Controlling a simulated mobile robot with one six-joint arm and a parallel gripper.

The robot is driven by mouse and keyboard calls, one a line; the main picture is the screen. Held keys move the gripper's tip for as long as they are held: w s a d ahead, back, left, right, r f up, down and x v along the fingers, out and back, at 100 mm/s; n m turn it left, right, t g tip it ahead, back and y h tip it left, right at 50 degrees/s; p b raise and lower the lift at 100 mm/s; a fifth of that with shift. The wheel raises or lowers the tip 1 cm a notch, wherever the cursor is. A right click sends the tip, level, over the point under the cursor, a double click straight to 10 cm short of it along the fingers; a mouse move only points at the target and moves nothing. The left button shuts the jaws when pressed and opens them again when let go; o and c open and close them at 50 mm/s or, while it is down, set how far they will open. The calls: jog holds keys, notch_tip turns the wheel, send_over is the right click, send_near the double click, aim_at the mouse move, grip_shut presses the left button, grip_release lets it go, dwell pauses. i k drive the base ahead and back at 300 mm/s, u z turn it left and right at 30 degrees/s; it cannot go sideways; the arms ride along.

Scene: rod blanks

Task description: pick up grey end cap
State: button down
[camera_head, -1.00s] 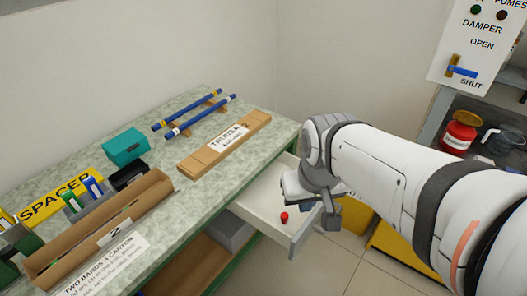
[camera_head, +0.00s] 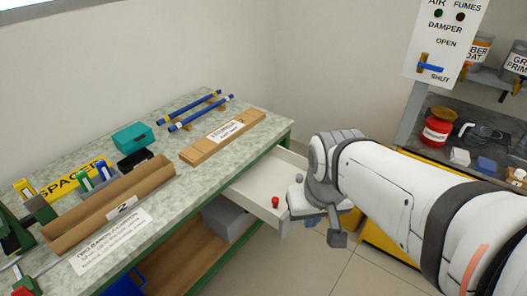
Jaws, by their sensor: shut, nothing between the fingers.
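The open drawer (camera_head: 248,193) under the bench holds a small red cap-like piece (camera_head: 275,202) near its front. A small grey piece (camera_head: 298,178), perhaps the grey end cap, shows further back in the drawer, close to my gripper; it is too small to be sure. My gripper (camera_head: 336,237) is at the drawer's right front, pointing down. It is shut and empty, and its hand and wrist hide part of the drawer.
The bench (camera_head: 90,185) carries two blue rods (camera_head: 190,108), a flat cardboard carton (camera_head: 222,137), a teal box (camera_head: 133,137) and a long open carton (camera_head: 110,205). A dark shelf at right holds a red pot (camera_head: 437,130). Floor is clear before the drawer.

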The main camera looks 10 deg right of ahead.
aim_at(299, 177)
jog(key=z, duration=0.25)
jog(key=i, duration=0.9)
jog(key=z, duration=0.6)
